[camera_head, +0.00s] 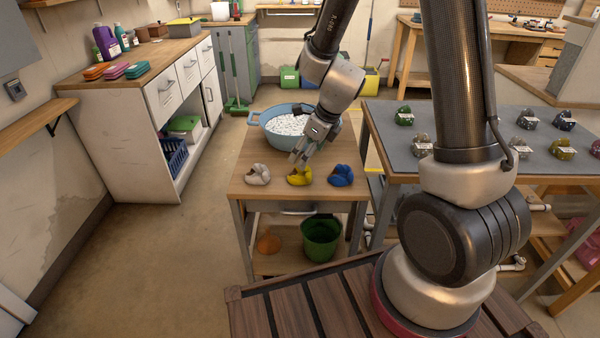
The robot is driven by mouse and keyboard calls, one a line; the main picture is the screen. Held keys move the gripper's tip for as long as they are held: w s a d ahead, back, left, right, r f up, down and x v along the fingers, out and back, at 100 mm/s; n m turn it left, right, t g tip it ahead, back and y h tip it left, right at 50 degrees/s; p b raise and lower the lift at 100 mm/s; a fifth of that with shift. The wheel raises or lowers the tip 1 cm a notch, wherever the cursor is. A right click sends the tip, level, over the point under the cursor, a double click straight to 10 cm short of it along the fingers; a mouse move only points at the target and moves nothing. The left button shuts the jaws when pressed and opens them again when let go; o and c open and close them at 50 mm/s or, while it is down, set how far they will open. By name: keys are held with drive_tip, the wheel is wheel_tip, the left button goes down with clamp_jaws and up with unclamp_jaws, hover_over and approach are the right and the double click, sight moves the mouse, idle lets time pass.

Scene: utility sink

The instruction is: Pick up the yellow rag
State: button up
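The yellow rag (299,177) lies crumpled near the front edge of the small wooden table (246,186), between a white rag (258,174) and a blue rag (341,176). My gripper (299,160) points down just above and behind the yellow rag. Its fingers look spread, with a small gap between the tips. Nothing shows held in them. At this size I cannot tell whether a fingertip touches the rag.
A blue tub (260,119) of white pieces stands behind my gripper, close to my arm. A grey-topped table (470,157) with several crumpled rags is at the right. A green bucket (321,240) sits on the lower shelf. Open floor lies to the left.

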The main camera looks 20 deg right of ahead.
sight(294, 171)
drive_tip(key=shift+w+a+f+m, duration=0.15)
drive_tip(key=shift+w+f, duration=0.05)
drive_tip(key=shift+f, duration=0.35)
drive_tip(key=shift+w+a+f+m, duration=0.15)
drive_tip(key=shift+f, duration=0.4)
drive_tip(key=x, duration=0.5)
drive_tip(key=shift+w+a+f, duration=0.1)
drive_tip(key=shift+a, duration=0.25)
drive_tip(key=c, duration=1.1)
drive_tip(key=shift+c, duration=0.2)
wheel_tip(294, 171, up, 10)
